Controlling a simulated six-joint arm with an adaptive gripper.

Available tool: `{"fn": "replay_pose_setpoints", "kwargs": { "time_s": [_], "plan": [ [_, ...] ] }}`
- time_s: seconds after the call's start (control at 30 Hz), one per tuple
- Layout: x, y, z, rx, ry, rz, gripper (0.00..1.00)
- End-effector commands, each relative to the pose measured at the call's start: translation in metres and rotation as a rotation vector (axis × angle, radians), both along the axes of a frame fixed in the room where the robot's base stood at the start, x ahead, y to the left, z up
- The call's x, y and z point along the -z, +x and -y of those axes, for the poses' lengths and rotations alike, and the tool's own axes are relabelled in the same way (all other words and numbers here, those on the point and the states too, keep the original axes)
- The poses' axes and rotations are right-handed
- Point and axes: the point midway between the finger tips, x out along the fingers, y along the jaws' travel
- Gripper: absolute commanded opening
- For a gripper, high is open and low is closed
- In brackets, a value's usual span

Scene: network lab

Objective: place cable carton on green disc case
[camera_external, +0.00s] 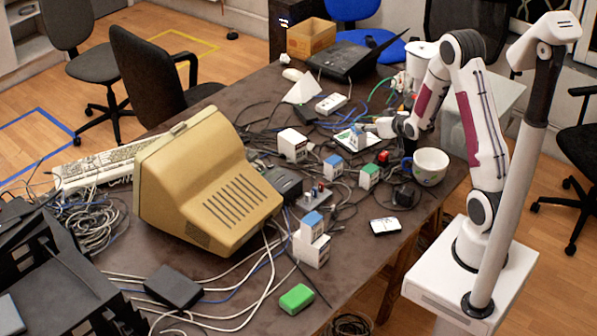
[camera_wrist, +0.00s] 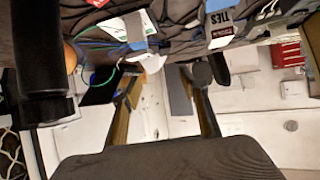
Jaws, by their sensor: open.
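The green disc case (camera_external: 297,298) appears to be the flat green box near the table's front edge. Several small white cartons stand behind it, and I cannot tell for sure which is the cable carton. A carton lettered "TIES" (camera_wrist: 221,20) shows at the top of the wrist view. A white carton with a green top (camera_external: 369,177) stands near mid-table. My gripper (camera_external: 368,128) is above the table's right part, beyond that carton and apart from it. In the wrist view my gripper (camera_wrist: 166,78) has its fingers spread, with nothing between them.
A big beige monitor (camera_external: 205,190) stands left of the cartons. A white carton (camera_external: 292,145) and a blue-topped carton (camera_external: 333,167) stand among loose cables. A mug (camera_external: 430,166) is at the right edge. A black box (camera_external: 173,287) lies left of the green case.

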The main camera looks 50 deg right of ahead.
Motion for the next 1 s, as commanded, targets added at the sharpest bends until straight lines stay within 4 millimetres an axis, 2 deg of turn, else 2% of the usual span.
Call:
{"fn": "replay_pose_setpoints", "kwargs": {
  "time_s": [0.1, 0.47, 0.77, 1.0],
  "plan": [
    [-0.021, -0.003, -0.016, -0.018, 0.002, -0.029, 0.44],
    [-0.071, -0.027, -0.064, -0.063, 0.020, -0.128, 0.44],
    [-0.107, -0.062, -0.105, -0.102, 0.037, -0.208, 0.44],
    [-0.130, -0.098, -0.138, -0.136, 0.054, -0.274, 0.44]
  ]
}}
